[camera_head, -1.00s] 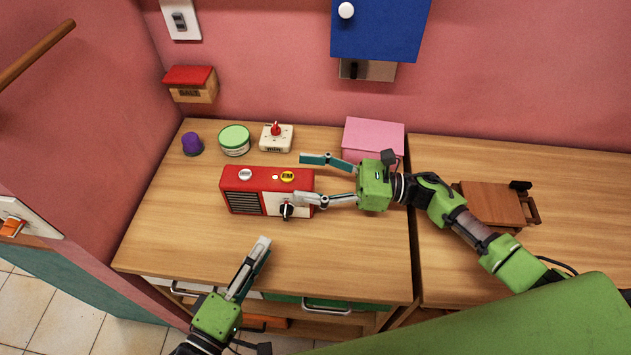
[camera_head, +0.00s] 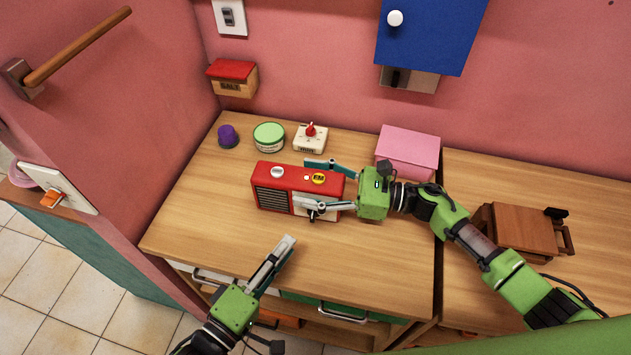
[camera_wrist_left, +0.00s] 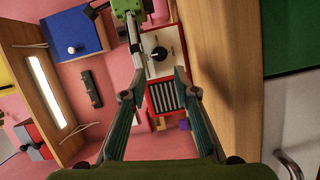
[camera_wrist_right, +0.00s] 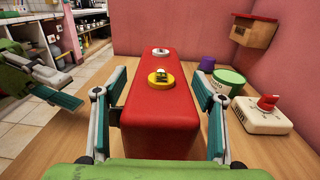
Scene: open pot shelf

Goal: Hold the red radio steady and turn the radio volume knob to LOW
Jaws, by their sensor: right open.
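The red radio (camera_head: 268,170) stands on the wooden counter, its dark speaker grille and pale control panel facing the front. Its black volume knob (camera_wrist_left: 159,54) shows clearly in the left wrist view; in the head view a right finger partly covers it. My right gripper (camera_head: 309,183) is open around the radio's right end, one finger behind and one in front. The right wrist view shows the radio's red body (camera_wrist_right: 160,115) between the spread fingers, with no clear grip. My left gripper (camera_head: 284,247) is open and empty, in front of the radio and apart from it. The knob's markings are unreadable.
Behind the radio stand a purple item (camera_head: 228,134), a green-lidded tub (camera_head: 269,134) and a white timer with a red knob (camera_head: 310,140). A pink box (camera_head: 408,150) is behind my right gripper. The counter's front left is clear.

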